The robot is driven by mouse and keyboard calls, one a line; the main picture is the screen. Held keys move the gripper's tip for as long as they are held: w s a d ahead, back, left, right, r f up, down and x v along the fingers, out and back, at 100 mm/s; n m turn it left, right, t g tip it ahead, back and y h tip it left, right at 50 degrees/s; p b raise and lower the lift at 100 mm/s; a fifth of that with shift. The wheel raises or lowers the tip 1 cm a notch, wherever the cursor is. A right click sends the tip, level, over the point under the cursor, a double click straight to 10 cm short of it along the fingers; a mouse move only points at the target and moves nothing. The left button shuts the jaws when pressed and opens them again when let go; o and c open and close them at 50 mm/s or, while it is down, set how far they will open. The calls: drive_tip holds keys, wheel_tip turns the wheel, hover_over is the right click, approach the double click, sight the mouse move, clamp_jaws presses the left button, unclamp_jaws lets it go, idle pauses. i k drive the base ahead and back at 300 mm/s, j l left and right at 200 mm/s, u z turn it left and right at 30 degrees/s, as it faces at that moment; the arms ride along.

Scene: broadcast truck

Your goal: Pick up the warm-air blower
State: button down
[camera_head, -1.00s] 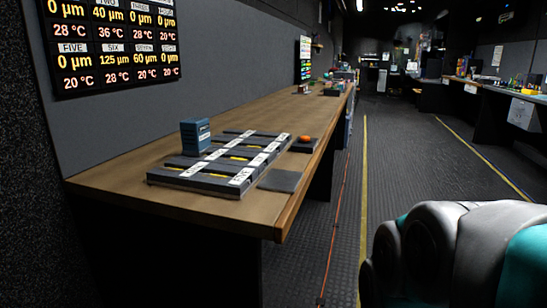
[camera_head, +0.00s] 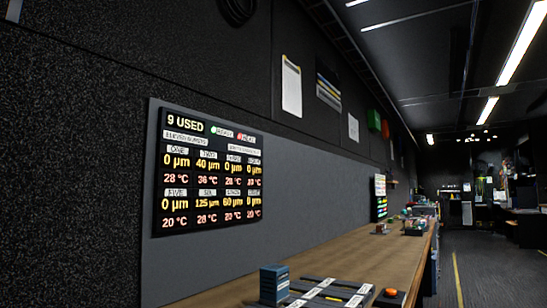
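I cannot make out a warm-air blower for certain in the head view. A small blue-grey box (camera_head: 274,285) with a pale label stands upright on the wooden bench, at the left of a dark slotted tray. The dark tray (camera_head: 318,293) has white label strips and is cut off by the bottom edge. A small orange round thing (camera_head: 391,292) sits on a dark pad to its right. My gripper is not in view.
A wall display (camera_head: 208,172) headed "9 USED" lists µm and °C values for numbered slots; two read 40 and 125 µm. The wooden bench (camera_head: 350,258) runs away along the left wall, with small items further back. The dark floor (camera_head: 490,270) at right looks clear.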

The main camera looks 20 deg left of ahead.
sight(275, 278)
drive_tip(key=u, duration=1.1)
